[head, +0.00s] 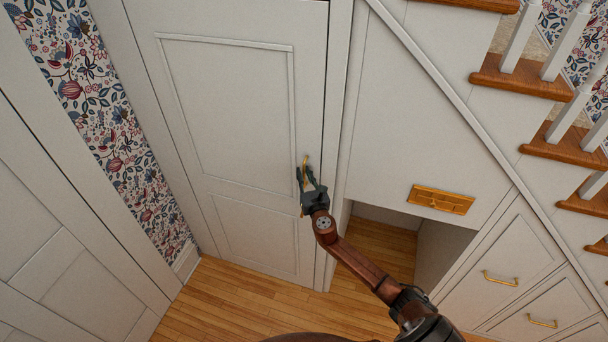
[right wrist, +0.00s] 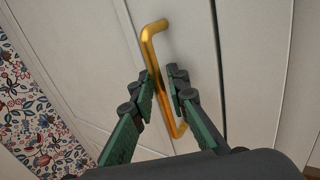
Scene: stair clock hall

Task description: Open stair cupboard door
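The stair cupboard door (head: 228,105) is a tall white panelled door and looks flush in its frame, with a thin dark gap along its right edge. Its upright brass bar handle (head: 306,159) is near that edge; it also shows in the right wrist view (right wrist: 152,38). My right gripper (head: 306,172) is at the handle. In the right wrist view, the fingertips (right wrist: 164,80) lie on both sides of the bar, close against it, and look shut on it. The fingers hide part of the bar. My left gripper is not in view.
Right of the door is a white under-stair panel with a brass plate (head: 440,199) above an open recess (head: 385,218). Drawers with brass handles (head: 500,279) are at the lower right. Wooden floor (head: 222,300) lies clear before the door. Floral wallpaper (head: 100,110) is at left.

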